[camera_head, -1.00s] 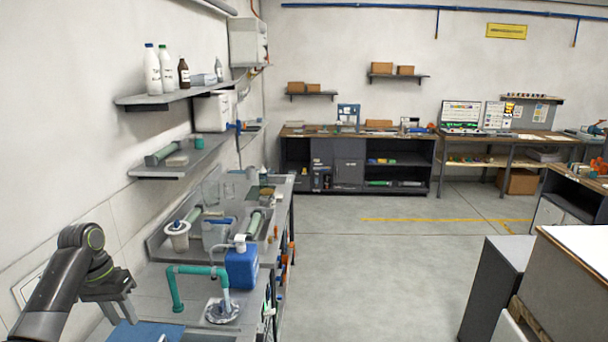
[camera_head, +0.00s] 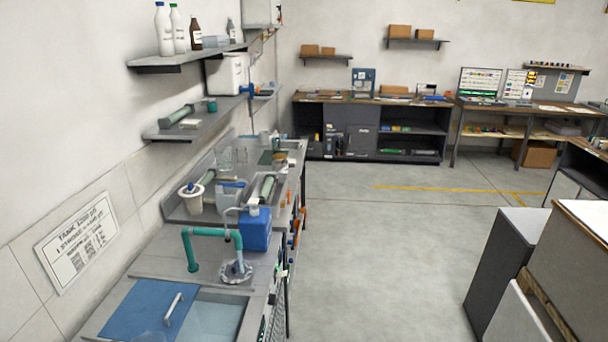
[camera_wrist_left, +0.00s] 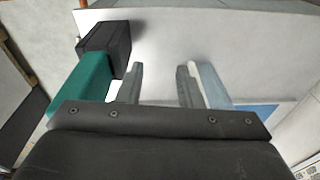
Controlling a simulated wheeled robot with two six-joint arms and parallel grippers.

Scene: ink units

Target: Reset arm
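My left gripper (camera_wrist_left: 160,84) shows only in the left wrist view. Its two grey fingers are apart, with nothing between them and a pale surface behind. My left arm does not show in the head view now. My right arm and gripper are in neither view.
The left bench holds a blue lid (camera_head: 140,308) with a pale handle beside a water basin (camera_head: 215,318), a teal pipe (camera_head: 208,233) and a blue canister (camera_head: 254,230). Wall shelves (camera_head: 185,60) hang above. Open floor (camera_head: 390,250) lies right of the bench. Grey cabinets (camera_head: 497,270) stand at right.

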